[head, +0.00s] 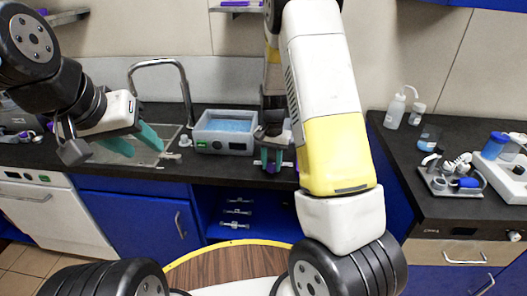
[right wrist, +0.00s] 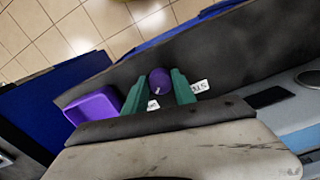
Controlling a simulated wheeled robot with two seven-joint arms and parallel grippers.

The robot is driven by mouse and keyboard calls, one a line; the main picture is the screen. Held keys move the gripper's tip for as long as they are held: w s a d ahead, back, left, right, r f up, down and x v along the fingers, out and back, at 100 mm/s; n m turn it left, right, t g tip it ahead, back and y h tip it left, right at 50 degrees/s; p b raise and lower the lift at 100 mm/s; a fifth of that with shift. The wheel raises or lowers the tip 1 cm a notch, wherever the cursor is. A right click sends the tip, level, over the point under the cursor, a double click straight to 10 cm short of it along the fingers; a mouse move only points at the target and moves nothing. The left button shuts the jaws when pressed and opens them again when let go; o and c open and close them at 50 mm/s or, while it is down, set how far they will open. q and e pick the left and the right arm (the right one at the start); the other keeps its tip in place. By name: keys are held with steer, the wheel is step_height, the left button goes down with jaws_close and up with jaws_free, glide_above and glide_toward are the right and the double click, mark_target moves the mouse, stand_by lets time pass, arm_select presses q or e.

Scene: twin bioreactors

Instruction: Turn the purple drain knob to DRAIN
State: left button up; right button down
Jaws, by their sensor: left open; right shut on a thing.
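The purple drain knob (right wrist: 160,80) sits between the two green fingers of my right gripper (right wrist: 160,92) in the right wrist view. The fingers are shut on its sides. A small pale mark shows on the knob's lower part. In the head view my right gripper (head: 271,163) points down at the counter's front edge, with a bit of purple between its fingers. White labels (right wrist: 200,86) lie beside the knob; I cannot read their text surely, and one is partly hidden. My left gripper (head: 136,142) is open and empty above the sink area, far from the knob.
A grey water bath (head: 225,143) stands left of my right gripper. A sink with a tap (head: 165,62) is further left. Bottles (head: 395,108) and a tray of parts (head: 450,192) stand on the right counter.

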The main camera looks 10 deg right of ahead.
steer(key=c, duration=1)
jaws_free()
steer(key=shift+r, duration=3.95)
steer(key=shift+r, duration=0.1)
step_height(320, 180, up, 6)
steer(key=t+y, duration=0.1)
glide_above(271, 166)
steer(key=s, duration=0.3)
steer(key=s+r+n+t, duration=0.1)
steer(key=s+r+n, duration=0.1)
steer(key=s+r, duration=0.2)
steer(key=s+a+r+n+t, duration=0.1)
steer(key=s+r+n+t, duration=0.1)
steer(key=s+r, duration=0.3)
steer(key=s+r+n+t+y, duration=0.1)
steer(key=s+r, duration=0.3)
steer(key=s, duration=0.7)
steer(key=shift+s+a+r+n+t, duration=0.15)
steer(key=shift+a+r+n+t, duration=0.2)
steer(key=shift+n+t, duration=0.25)
